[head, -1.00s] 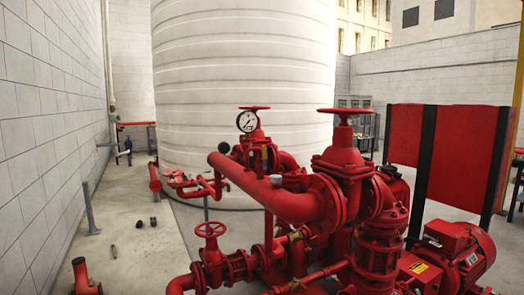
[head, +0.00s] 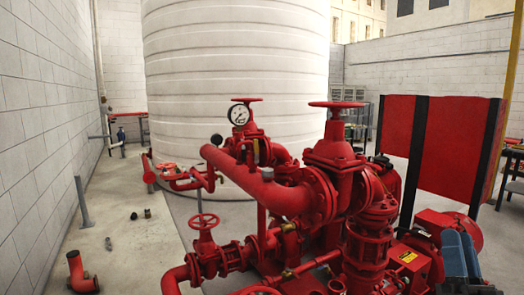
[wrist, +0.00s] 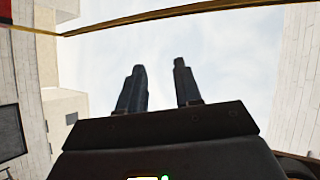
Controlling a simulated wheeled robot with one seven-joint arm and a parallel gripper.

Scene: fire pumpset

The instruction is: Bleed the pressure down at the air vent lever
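The red pump set (head: 285,200) fills the middle of the head view, with pipes, flanges and valves. A round white pressure gauge (head: 238,115) sits high on it, beside a red handwheel. A small dark and brass fitting (head: 256,153) stands just below the gauge; I cannot tell whether it is the air vent lever. My gripper shows at the lower right of the head view (head: 462,250), in front of the red motor and apart from the gauge. In the wrist view its two dark fingers (wrist: 160,88) point up at the sky, spread apart with nothing between them.
A large white tank (head: 235,80) stands behind the pump set. A red and black panel (head: 450,150) stands at the right. A short red pipe elbow (head: 80,273) and a grey post (head: 83,203) stand on the left floor, which is otherwise mostly clear.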

